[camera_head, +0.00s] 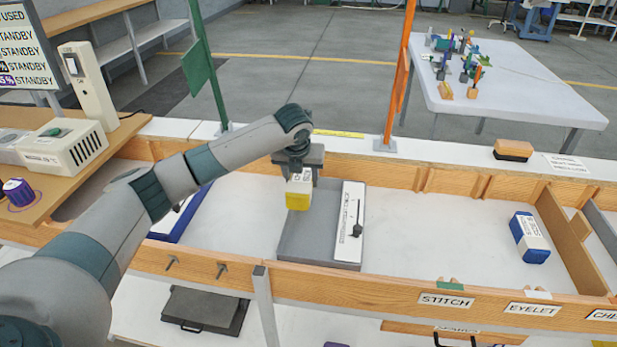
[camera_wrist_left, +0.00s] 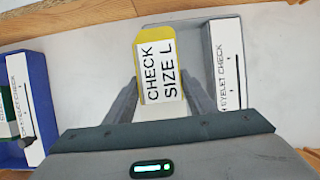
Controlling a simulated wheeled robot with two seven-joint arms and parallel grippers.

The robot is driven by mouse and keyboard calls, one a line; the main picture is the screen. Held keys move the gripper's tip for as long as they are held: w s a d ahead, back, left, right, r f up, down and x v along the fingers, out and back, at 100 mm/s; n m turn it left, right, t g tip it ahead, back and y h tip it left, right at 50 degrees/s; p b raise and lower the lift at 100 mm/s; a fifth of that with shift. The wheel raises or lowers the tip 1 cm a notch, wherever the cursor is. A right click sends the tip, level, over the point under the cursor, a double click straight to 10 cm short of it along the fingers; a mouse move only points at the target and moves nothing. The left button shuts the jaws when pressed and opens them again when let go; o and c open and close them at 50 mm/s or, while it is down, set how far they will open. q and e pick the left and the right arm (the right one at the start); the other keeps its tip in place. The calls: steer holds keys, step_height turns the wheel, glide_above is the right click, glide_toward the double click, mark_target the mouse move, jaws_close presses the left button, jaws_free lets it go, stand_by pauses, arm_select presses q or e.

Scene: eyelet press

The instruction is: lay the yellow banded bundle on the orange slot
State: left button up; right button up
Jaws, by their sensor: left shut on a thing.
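The yellow bundle (camera_head: 298,201) has a white band reading "CHECK SIZE L", which is readable in the left wrist view (camera_wrist_left: 161,75). My left gripper (camera_head: 299,172) is shut on it, with a finger on each side, and holds it over the left part of a grey tray (camera_head: 312,257). I cannot tell how high above the tray it is. No slot that is plainly orange shows; an orange post (camera_head: 397,85) with an orange flag stands behind the wooden trough. My right gripper is not in view.
The tray carries a white strip (camera_head: 349,222) with a dark lever. A blue tray (camera_head: 190,214) is to its left. A blue-and-white bundle (camera_head: 530,238) lies at the right. White floor between is clear. A green post (camera_head: 203,65) stands behind; wooden walls (camera_head: 380,293) edge the trough.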

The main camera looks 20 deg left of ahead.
arm_select(q)
steer(key=shift+s+d+r+n, duration=0.1)
steer(key=shift+s+d+n, duration=0.2)
steer(key=shift+d+n, duration=0.25)
steer(key=s+d+n+g+y, duration=0.35)
steer(key=s+d+n, duration=0.65)
steer(key=n, duration=0.4)
steer(key=s+r+n+g+h, duration=0.2)
steer(key=s+n, duration=0.7)
steer(key=s+r+n+g+h, duration=0.2)
steer(key=s+n+g, duration=0.1)
steer(key=s+n, duration=0.6)
steer(key=shift+s+d+r+h, duration=0.3)
steer(key=shift+d+r+h, duration=0.05)
steer(key=shift+r, duration=0.05)
